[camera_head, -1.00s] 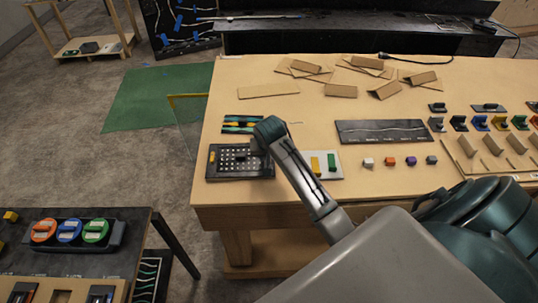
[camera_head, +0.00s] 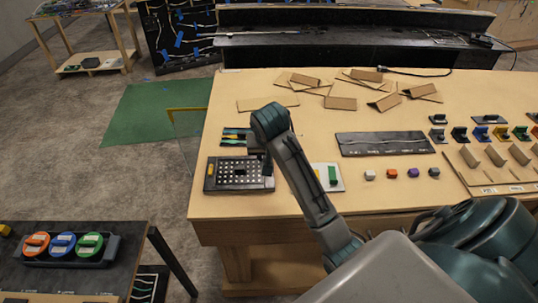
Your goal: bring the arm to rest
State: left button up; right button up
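My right arm reaches in from the lower right over the wooden table. Its gripper (camera_head: 266,166) points down at the right edge of the black console panel (camera_head: 225,187), which has rows of light dots and a yellow part at its left. I cannot tell whether the gripper touches the panel or hangs above it. Its fingers are small and dark, and I see nothing clearly held. The arm hides part of a white plate (camera_head: 338,185) with a green block (camera_head: 332,174) and a yellow block. My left gripper is out of view.
Behind the gripper lies a dark tray with coloured pieces (camera_head: 231,137). Small coloured cubes (camera_head: 392,173) and a black strip panel (camera_head: 385,143) lie to the right. Cardboard pieces (camera_head: 340,102) lie at the back. A dark side table (camera_head: 130,245) holds round coloured dials (camera_head: 62,244).

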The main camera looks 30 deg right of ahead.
dwell(0.3)
jog(key=s+a+f+n, duration=0.2)
jog(key=s+f, duration=0.2)
jog(key=s, duration=0.5)
jog(key=s+a+f+n+y, duration=0.1)
jog(key=s+a+f+n, duration=0.2)
jog(key=s, duration=0.6)
jog(key=s+a+f+n, duration=0.2)
jog(key=s+f, duration=0.3)
jog(key=s, duration=0.4)
jog(key=d+f+g+b, duration=0.25)
jog(key=f+b, duration=0.45)
jog(key=f, duration=3)
jog(key=s+d+f+b, duration=0.1)
jog(key=s+f+b, duration=0.1)
jog(key=s+f, duration=0.7)
jog(key=s+d+f+b, duration=0.1)
jog(key=s+f+b, duration=0.2)
jog(key=s+f, duration=0.7)
notch_tip(320, 180, down, 6)
jog(key=shift+s+r+y, duration=0.1)
jog(key=shift+s+y, duration=0.05)
jog(key=shift+y, duration=0.15)
